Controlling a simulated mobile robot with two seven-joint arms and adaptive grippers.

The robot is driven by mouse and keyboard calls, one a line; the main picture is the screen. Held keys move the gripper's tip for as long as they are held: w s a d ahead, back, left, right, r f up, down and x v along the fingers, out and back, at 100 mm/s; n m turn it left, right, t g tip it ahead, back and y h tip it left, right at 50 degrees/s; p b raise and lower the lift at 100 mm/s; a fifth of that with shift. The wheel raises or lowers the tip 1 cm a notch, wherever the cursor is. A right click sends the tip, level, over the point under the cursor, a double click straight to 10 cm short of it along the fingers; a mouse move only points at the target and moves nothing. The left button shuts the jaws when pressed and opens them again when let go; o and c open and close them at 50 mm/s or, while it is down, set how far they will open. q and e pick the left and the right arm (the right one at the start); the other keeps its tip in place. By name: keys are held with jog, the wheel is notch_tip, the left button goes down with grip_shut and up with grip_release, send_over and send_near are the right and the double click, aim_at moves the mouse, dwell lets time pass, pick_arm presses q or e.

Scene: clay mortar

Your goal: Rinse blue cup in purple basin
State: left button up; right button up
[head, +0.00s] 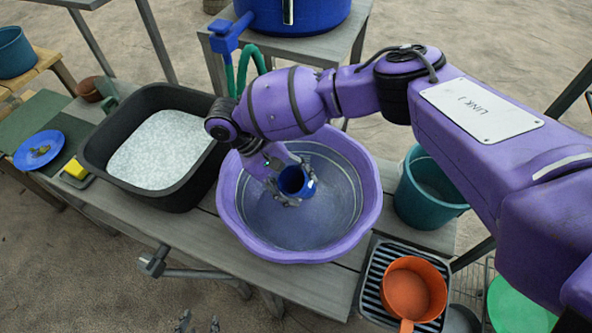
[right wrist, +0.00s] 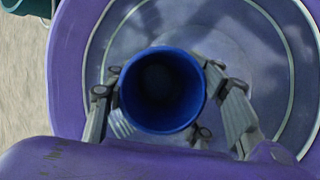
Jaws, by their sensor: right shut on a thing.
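The blue cup (head: 295,181) is inside the purple basin (head: 370,214), above its floor, with its mouth facing up toward the head camera. My right gripper (head: 288,190) is shut on the cup, with fingers on both sides of it. In the right wrist view the cup (right wrist: 162,90) shows its round rim and dark inside, between the fingers; the basin (right wrist: 75,70) lies around and below it. I cannot tell whether the cup touches the basin floor. Two grey fingertips of my left gripper (head: 198,324) show at the bottom edge, apart and empty.
A black tub (head: 100,150) with whitish contents stands left of the basin. A teal bucket (head: 425,195) stands right of it. An orange pan (head: 410,290) sits on a rack at the front right. A blue barrel (head: 300,15) with a tap and green hose stands behind.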

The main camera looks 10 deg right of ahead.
notch_tip(320, 180, down, 5)
jog(key=shift+f+b, duration=0.1)
jog(key=shift+b, duration=1.15)
jog(key=shift+f, duration=0.35)
jog(key=shift+f+b, duration=0.4)
jog(key=shift+b, duration=0.2)
pick_arm(q)
jog(key=shift+s+a+f, duration=0.15)
jog(key=shift+a+f, duration=0.1)
jog(key=shift+f, duration=0.7)
jog(key=shift+s+a+f, duration=0.15)
jog(key=shift+a+f, duration=0.05)
jog(key=shift+f, duration=0.7)
pick_arm(e)
jog(key=shift+f, duration=0.15)
pick_arm(q)
jog(key=shift+s+f, duration=0.15)
pick_arm(e)
jog(key=shift+f, duration=0.35)
pick_arm(q)
jog(key=shift+s, duration=0.25)
pick_arm(e)
jog(key=shift+f, duration=0.1)
